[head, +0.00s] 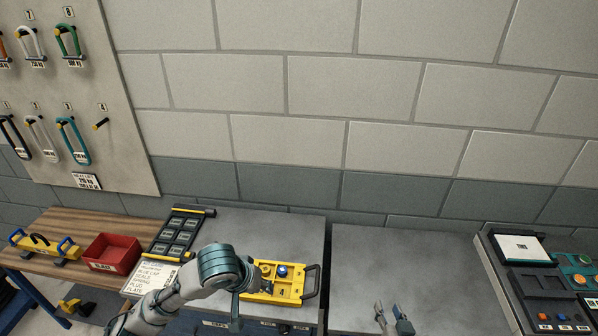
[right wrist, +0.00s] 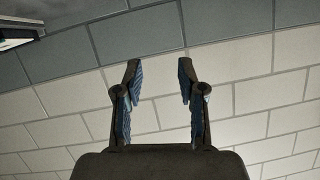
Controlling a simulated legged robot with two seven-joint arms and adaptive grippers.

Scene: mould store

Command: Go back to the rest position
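My left arm comes in from the lower left over the grey bench, and my left gripper (head: 243,286) is at its end, beside the left edge of a yellow case (head: 288,291). The arm's own links cover much of this gripper, and its fingers cannot be made out clearly. My right gripper (head: 393,318) is at the bottom edge of the head view, in front of the right grey bench. In the right wrist view the right gripper (right wrist: 159,72) has its two fingers apart with nothing between them, and the block wall lies beyond.
A red bin (head: 112,254) and a yellow-and-blue tool (head: 44,244) are on the wooden bench (head: 70,222). A black panel (head: 181,235) and a paper list (head: 152,277) lie left of my arm. The right grey bench (head: 400,262) is bare. A control console (head: 545,275) stands far right.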

